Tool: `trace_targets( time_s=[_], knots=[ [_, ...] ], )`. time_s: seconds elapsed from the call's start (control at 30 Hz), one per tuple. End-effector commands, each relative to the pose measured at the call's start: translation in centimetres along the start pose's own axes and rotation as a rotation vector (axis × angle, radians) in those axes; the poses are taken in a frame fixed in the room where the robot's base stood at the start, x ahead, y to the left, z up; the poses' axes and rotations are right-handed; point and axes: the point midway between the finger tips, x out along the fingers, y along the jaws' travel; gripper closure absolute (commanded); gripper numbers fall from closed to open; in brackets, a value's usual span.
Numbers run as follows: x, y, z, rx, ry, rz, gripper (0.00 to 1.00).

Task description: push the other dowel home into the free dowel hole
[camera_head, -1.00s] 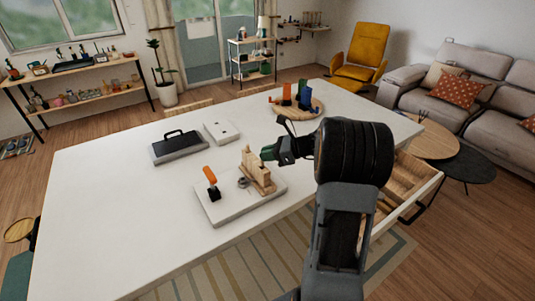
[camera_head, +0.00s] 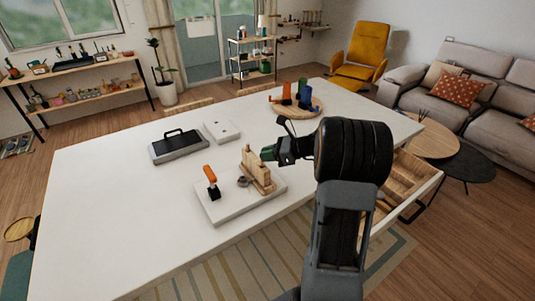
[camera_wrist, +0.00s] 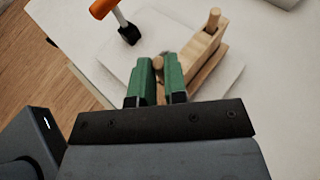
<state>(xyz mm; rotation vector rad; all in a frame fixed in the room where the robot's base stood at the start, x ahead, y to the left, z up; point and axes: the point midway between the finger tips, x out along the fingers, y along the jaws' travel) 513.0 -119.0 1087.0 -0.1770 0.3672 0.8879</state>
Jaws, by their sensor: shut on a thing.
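The pale wooden block (camera_head: 262,178) stands on a white board (camera_head: 215,215) on the table. In the wrist view the block (camera_wrist: 202,58) has a dowel (camera_wrist: 213,20) sticking up at its far end.
A dark case (camera_head: 178,147) and a white box (camera_head: 221,131) lie behind. A round tray (camera_head: 300,110) holds coloured items. The table's left side is clear.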

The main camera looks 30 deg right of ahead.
Motion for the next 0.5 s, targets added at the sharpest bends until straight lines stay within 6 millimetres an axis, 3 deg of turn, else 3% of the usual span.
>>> trace_targets(
  time_s=[0.5],
  knots=[
    [0.5, 0.0, -1.3, 0.000, 0.000, 0.000, 1.00]
  ],
)
